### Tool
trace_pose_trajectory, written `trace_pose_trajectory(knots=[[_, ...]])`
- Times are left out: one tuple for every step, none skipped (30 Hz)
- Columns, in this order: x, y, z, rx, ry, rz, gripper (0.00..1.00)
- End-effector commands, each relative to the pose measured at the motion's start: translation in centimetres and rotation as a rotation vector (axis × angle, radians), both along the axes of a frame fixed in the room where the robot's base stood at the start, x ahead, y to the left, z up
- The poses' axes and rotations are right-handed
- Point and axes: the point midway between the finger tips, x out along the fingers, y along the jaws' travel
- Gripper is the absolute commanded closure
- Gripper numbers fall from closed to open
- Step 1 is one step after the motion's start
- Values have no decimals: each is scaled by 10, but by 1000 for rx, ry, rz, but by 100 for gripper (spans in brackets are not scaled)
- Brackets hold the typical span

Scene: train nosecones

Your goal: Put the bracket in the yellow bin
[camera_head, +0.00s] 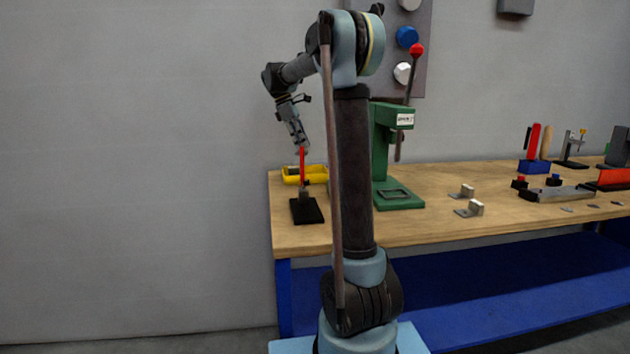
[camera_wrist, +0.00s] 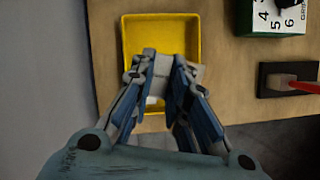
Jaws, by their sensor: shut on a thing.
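The yellow bin (camera_head: 315,178) stands at the left end of the workbench; in the wrist view its rim and floor (camera_wrist: 160,30) show ahead of and below my fingers. My gripper (camera_head: 300,147) points down above the bin area, with a gap between fingertips and bin. In the wrist view my gripper (camera_wrist: 165,62) is shut on the bracket, a light grey metal piece (camera_wrist: 188,72) partly hidden by the fingers. The bracket overlaps the bin in that view. In the head view it cannot be made out.
A black clamp base (camera_head: 306,211) with an upright red handle stands just in front of the bin. A green press (camera_head: 392,150) stands to the right. Two more metal brackets (camera_head: 470,208) lie on the workbench (camera_head: 430,225). A wall is behind.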

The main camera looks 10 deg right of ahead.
Motion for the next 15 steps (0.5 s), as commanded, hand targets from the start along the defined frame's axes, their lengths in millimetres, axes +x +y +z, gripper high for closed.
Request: trace_pose_trajectory(knots=[[1,-10,1,1,-2,41,100],[2,-15,2,0,-1,69,100],[3,-21,3,0,-1,104,100],[4,-26,4,0,-1,128,100],[5,-30,5,0,0,150,100],[6,-34,5,0,0,176,100],[6,-37,6,0,-1,193,100],[7,-40,6,0,0,209,100],[7,-43,7,1,0,225,100],[8,-45,7,1,0,235,100],[8,-46,7,1,0,243,100],[8,-47,5,1,0,251,100],[9,-48,3,2,1,256,100],[9,-48,0,2,1,258,100],[9,-48,-5,2,1,261,100]])
